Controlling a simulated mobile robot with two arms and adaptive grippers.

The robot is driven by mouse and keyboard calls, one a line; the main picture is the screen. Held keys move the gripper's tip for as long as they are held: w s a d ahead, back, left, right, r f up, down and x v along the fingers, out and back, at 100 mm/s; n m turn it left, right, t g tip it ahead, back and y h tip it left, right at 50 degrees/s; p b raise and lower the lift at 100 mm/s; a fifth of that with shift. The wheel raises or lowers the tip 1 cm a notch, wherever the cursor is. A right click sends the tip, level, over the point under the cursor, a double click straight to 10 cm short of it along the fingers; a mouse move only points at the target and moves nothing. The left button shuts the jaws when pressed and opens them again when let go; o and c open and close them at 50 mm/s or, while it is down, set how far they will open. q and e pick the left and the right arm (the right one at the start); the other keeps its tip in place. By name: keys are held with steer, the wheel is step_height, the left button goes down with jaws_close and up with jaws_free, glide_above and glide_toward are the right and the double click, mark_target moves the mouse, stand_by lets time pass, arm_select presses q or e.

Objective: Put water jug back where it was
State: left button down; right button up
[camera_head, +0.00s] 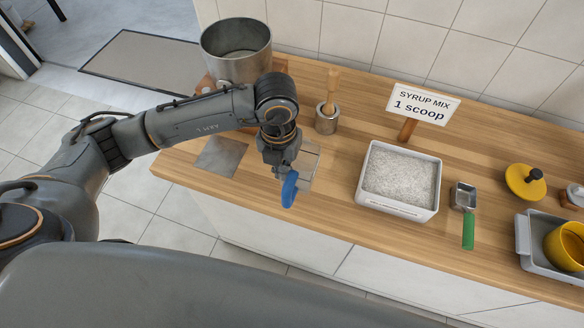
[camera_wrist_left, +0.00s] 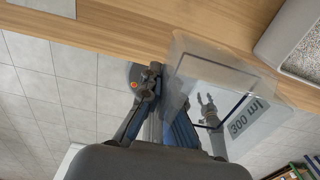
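The water jug is a clear box-like jug (camera_head: 308,164) with a blue handle (camera_head: 289,190). My left gripper (camera_head: 285,174) is shut on the handle and holds the jug near the counter's front edge. In the left wrist view the jug (camera_wrist_left: 195,56) carries a "300 ml" mark and the blue handle (camera_wrist_left: 181,128) lies between the fingers. I cannot tell whether it holds water or touches the counter. A grey square plate (camera_head: 222,155) lies bare on the counter to its left. My right gripper (camera_wrist_left: 208,108) shows small through the jug, its fingers apart and empty.
A steel pot (camera_head: 237,52) stands at the back left, a mortar with pestle (camera_head: 327,119) behind the jug. To the right are a white tub of powder (camera_head: 400,178), a "SYRUP MIX 1 scoop" sign (camera_head: 422,103), a green-handled scoop (camera_head: 467,232) and a yellow lid (camera_head: 525,182).

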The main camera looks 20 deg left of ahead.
arm_select(q)
steer(key=w+f, duration=0.2)
steer(key=f, duration=0.1)
steer(key=w+f, duration=0.1)
steer(key=shift+w+d+f+p, duration=0.2)
steer(key=shift+w+d+p, duration=0.1)
steer(key=shift+p, duration=0.1)
steer(key=shift+w+f, duration=0.35)
steer(key=shift+f, duration=0.1)
steer(key=f, duration=0.3)
steer(key=shift+w+f+p, duration=0.1)
steer(key=shift+w+p, duration=0.1)
steer(key=shift+p, duration=0.1)
steer(key=shift+f, duration=0.15)
arm_select(e)
steer(key=shift+w+a+r, duration=0.15)
steer(key=shift+w+r, duration=0.65)
steer(key=shift+r, duration=0.15)
arm_select(q)
steer(key=shift+f, duration=0.1)
arm_select(e)
steer(key=shift+f, duration=0.1)
arm_select(q)
steer(key=shift+f, duration=0.15)
steer(key=c, duration=1.5)
jaws_free()
